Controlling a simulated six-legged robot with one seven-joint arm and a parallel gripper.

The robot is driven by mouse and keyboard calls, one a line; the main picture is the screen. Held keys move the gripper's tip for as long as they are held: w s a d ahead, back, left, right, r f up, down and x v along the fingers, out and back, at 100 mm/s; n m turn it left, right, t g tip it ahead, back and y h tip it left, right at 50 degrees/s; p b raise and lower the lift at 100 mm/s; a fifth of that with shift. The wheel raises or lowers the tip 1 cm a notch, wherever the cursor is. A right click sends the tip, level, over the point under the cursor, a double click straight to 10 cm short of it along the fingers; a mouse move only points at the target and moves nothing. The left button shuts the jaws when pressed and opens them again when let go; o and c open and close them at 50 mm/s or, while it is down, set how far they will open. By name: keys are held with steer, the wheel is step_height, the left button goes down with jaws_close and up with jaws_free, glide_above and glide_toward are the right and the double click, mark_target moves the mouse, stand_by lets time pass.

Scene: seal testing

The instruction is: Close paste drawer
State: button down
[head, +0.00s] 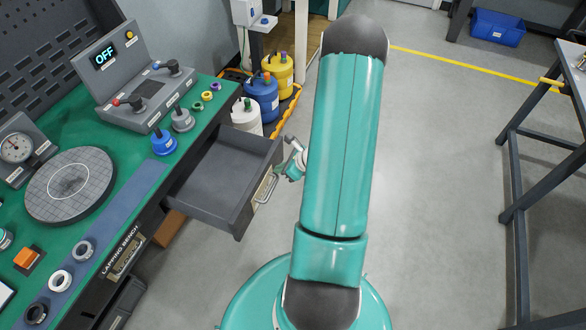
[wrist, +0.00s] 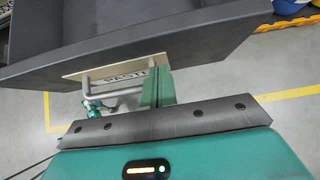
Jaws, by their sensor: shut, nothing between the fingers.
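The paste drawer (head: 220,170) is a dark grey tray pulled out from under the green bench, and its inside looks empty. Its front carries a metal bar handle (head: 265,188) and a pale label plate. In the wrist view the drawer (wrist: 200,45) spans the top, with the handle (wrist: 86,88) and part of the label (wrist: 112,70) below its rim. In the head view my arm hides most of the gripper.
The lapping bench (head: 140,185) holds a control box (head: 130,80) reading OFF, a round plate (head: 70,185) and small parts. Coloured containers (head: 262,95) stand on a tray behind the drawer. A grey table frame (head: 515,180) is at right. Open floor lies between.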

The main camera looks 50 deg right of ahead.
steer(key=shift+w+a, duration=0.1)
steer(key=shift+w, duration=0.4)
steer(key=shift+w+a, duration=0.1)
steer(key=shift+w, duration=0.05)
steer(key=w+a, duration=0.2)
steer(key=w, duration=0.5)
steer(key=w+a, duration=0.3)
steer(key=w, duration=0.5)
steer(key=w+a, duration=0.3)
steer(key=w, duration=0.5)
steer(key=shift+s, duration=0.15)
